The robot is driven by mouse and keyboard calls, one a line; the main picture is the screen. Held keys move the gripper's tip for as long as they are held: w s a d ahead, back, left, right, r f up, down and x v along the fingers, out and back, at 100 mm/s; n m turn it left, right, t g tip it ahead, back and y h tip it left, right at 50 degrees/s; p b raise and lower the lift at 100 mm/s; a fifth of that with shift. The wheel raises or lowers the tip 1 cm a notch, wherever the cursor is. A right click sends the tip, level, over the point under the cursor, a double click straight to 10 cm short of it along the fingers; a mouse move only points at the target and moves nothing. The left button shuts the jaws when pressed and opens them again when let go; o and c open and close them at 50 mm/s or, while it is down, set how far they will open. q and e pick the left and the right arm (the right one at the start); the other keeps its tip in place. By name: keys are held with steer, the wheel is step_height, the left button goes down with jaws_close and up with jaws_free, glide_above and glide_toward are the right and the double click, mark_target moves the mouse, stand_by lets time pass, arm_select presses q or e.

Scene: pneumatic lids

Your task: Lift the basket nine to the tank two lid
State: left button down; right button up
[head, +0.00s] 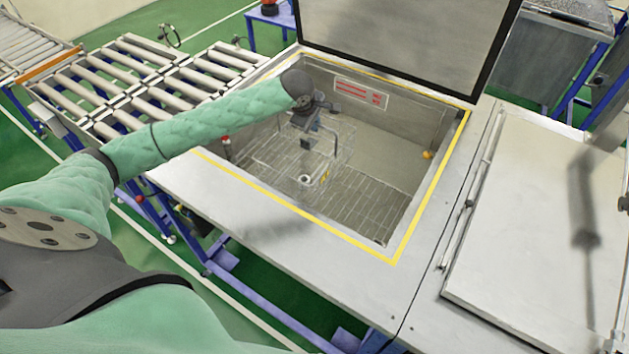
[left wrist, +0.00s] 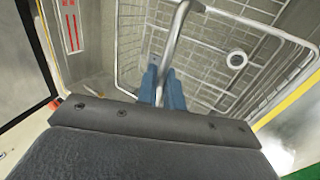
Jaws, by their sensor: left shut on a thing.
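A wire basket (head: 340,150) hangs inside the open tank on the left, above the wire grid at its bottom. My left gripper (head: 309,142) reaches down into this tank and is shut on the basket's bent metal handle. In the left wrist view the blue fingers (left wrist: 163,88) close around the handle bar (left wrist: 176,40), with the basket's wire mesh (left wrist: 225,60) beyond. A small round ring part shows in the basket. The second tank's lid (head: 545,220) lies shut on the right. My right gripper is not in view.
The open tank's raised lid (head: 410,35) stands upright behind it. Yellow tape (head: 300,212) borders the opening. A roller conveyor (head: 150,85) runs on the left. A bar handle (head: 466,205) lies along the shut lid's left edge. The front deck is clear.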

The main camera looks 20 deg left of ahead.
arm_select(q)
steer(key=shift+r, duration=4.85)
stand_by(0.7)
